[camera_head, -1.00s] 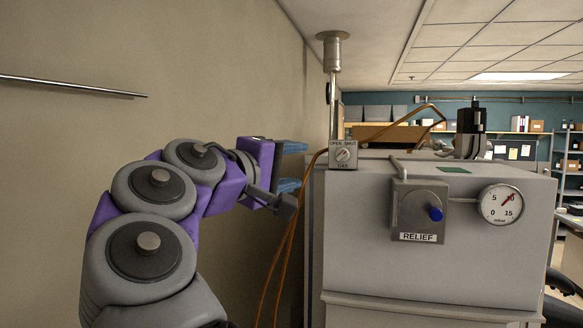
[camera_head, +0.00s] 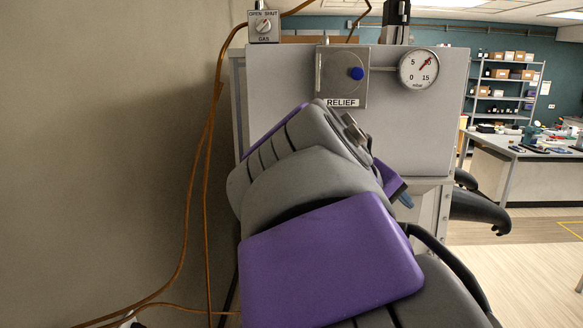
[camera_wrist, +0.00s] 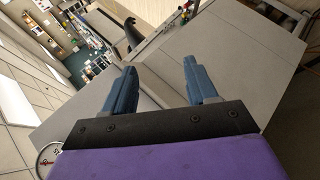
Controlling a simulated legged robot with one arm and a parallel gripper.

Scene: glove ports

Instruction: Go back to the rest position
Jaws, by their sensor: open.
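My gripper (camera_wrist: 160,80) shows in the wrist view with its two blue fingers apart and nothing between them. The fingers point toward a plain grey cabinet face beyond them. In the head view my purple and grey arm is folded up in front of the cabinet (camera_head: 280,75). Only a bit of a blue finger (camera_head: 405,200) shows past the arm there. The rest of the gripper is hidden behind my arm links.
The cabinet carries a gas switch (camera_head: 264,27), a relief box (camera_head: 342,80) with a blue knob, and a pressure gauge (camera_head: 419,69). An orange hose (camera_head: 207,130) hangs at left by the wall. A black glove (camera_head: 478,209) sticks out at right. Open floor lies at right.

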